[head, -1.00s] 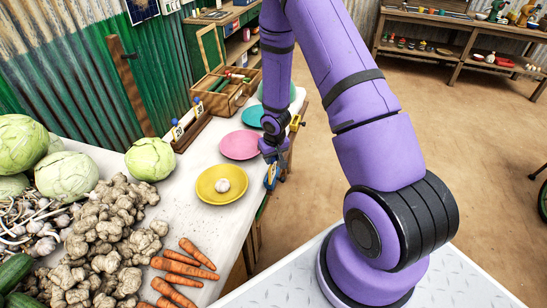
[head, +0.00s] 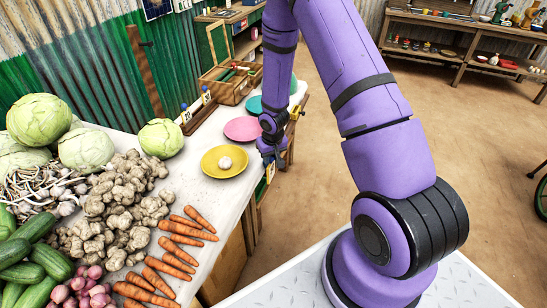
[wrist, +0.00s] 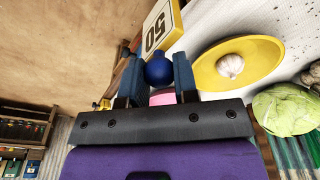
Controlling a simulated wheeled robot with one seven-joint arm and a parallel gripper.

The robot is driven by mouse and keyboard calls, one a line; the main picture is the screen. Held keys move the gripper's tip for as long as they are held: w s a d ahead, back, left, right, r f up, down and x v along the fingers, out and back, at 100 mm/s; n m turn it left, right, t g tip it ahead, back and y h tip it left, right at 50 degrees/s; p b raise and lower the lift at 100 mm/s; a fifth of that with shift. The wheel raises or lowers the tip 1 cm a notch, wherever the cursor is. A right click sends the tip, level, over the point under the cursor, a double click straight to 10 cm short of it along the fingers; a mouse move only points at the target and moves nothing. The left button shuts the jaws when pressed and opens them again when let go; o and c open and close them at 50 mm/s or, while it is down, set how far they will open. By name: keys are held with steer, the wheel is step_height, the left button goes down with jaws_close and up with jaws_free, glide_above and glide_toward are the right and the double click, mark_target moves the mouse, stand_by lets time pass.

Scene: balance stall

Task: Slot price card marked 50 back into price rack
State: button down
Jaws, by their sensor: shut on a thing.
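My gripper (wrist: 158,78) is shut on the blue knob (wrist: 158,70) of the price card marked 50 (wrist: 160,28). In the wrist view the card reads upside down and sticks out beyond the fingertips. In the head view the card (head: 270,172) hangs at the table's right edge, to the right of the yellow plate, with my gripper (head: 268,155) just above it. The price rack (head: 203,117) is a dark wooden strip on the table behind the plates. Two blue-knobbed cards (head: 186,115) (head: 206,96) stand in it. Its slots are too small to make out.
The yellow plate (head: 208,164) holds a garlic bulb (head: 225,162). Pink (head: 240,130) and teal plates lie behind it. A wooden box (head: 228,92) stands farther back. Cabbages (head: 160,138), ginger and carrots (head: 170,262) crowd the table's left and front. The floor to the right is open.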

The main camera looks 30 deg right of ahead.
steer(key=shift+s+a+r, duration=0.15)
steer(key=shift+s, duration=0.1)
steer(key=shift+s+r, duration=0.1)
steer(key=shift+r, duration=1.45)
